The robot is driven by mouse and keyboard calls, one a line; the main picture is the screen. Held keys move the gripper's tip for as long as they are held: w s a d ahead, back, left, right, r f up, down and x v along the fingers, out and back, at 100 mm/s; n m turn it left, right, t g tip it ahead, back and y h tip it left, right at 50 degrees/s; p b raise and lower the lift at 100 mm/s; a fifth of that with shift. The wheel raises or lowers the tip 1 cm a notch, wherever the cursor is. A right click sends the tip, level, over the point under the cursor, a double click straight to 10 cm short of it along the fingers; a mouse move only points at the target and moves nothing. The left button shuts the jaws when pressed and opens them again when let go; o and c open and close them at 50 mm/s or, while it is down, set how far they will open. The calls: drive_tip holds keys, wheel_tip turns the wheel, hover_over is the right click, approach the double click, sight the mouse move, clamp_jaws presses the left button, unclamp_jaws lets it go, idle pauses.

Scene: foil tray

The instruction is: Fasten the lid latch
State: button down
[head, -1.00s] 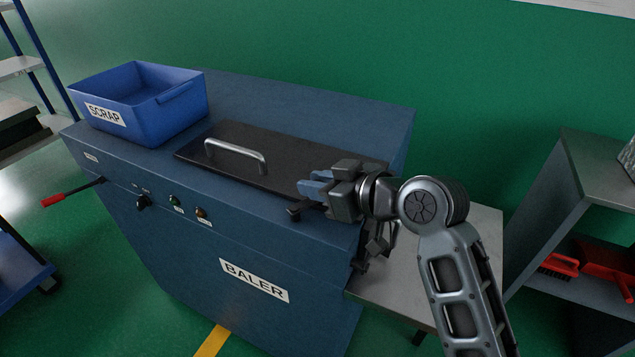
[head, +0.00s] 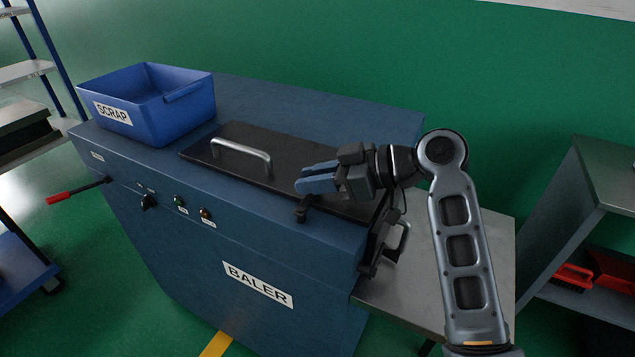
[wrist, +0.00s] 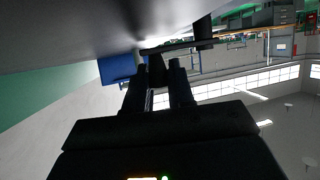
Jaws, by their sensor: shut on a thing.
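The dark flat lid (head: 210,157) lies closed on top of the blue baler (head: 230,232), with a silver bar handle (head: 243,152) on it. A small black latch (head: 301,212) sits at the lid's front edge, towards the right. My gripper (head: 305,182) reaches in from the right, just above the latch, with its blue-grey fingers pointing left. In the wrist view my gripper (wrist: 158,72) is shut on a dark piece between the fingertips, which appears to be part of the latch. The fingers hide some of the latch, so its exact angle is hard to tell.
A blue scrap bin (head: 150,108) stands on the baler's left end. A red-tipped lever (head: 70,193) sticks out at the left. A metal-handled fitting (head: 392,245) is on the baler's right side, above a grey side table (head: 445,285). A shelf (head: 590,185) stands right.

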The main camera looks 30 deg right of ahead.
drive_tip(key=c, duration=1.1)
unclamp_jaws()
drive_tip(key=shift+o, duration=0.2)
drive_tip(key=shift+d, duration=0.1)
drive_tip(key=v, duration=0.7)
drive_tip(key=shift+s+d+r+b, duration=0.15)
drive_tip(key=shift+s+b, duration=0.05)
drive_tip(key=shift+b, duration=0.15)
